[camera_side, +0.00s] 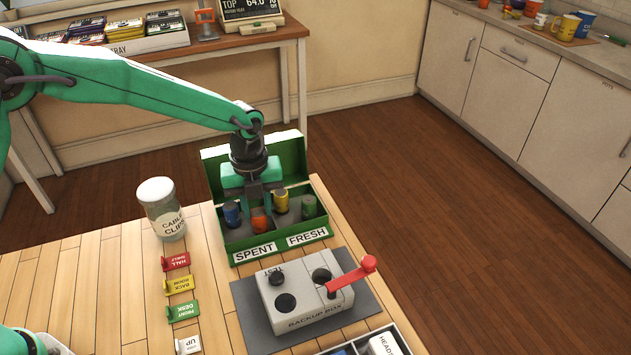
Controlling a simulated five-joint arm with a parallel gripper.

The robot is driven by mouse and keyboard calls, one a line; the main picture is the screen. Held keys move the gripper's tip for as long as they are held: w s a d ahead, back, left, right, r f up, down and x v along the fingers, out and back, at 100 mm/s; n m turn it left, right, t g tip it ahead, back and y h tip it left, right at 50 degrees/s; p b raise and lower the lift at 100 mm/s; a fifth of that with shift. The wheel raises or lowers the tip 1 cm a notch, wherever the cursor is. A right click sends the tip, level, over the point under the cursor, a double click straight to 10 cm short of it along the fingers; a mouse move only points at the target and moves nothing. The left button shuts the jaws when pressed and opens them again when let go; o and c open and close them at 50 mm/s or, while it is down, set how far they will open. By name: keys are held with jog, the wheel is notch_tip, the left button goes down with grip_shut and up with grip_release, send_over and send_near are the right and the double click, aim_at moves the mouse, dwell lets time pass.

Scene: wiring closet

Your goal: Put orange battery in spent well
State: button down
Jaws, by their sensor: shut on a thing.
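The orange battery (260,220) is upright in the green battery case, behind the SPENT label (254,253). My gripper (259,205) points down into the case and is shut on the orange battery; its fingers partly cover the top. A blue battery (232,214) stands to its left on the SPENT side. A yellow battery (281,201) and a green battery (308,206) stand to the right, on the side marked FRESH (307,238). Whether the orange battery touches the well floor is hidden by the front wall of the case (235,242).
In front is the grey backup box (310,297), with dark round openings and a raised red lever (352,274). A jar of cable clips (163,211) stands left of the case. Coloured tags (180,285) line the table's middle. The case's open lid (212,165) rises behind.

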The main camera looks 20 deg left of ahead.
aim_at(257, 212)
jog(key=shift+f, duration=0.15)
jog(key=c, duration=1.1)
grip_release()
notch_tip(257, 212, up, 12)
jog(key=shift+r, duration=0.2)
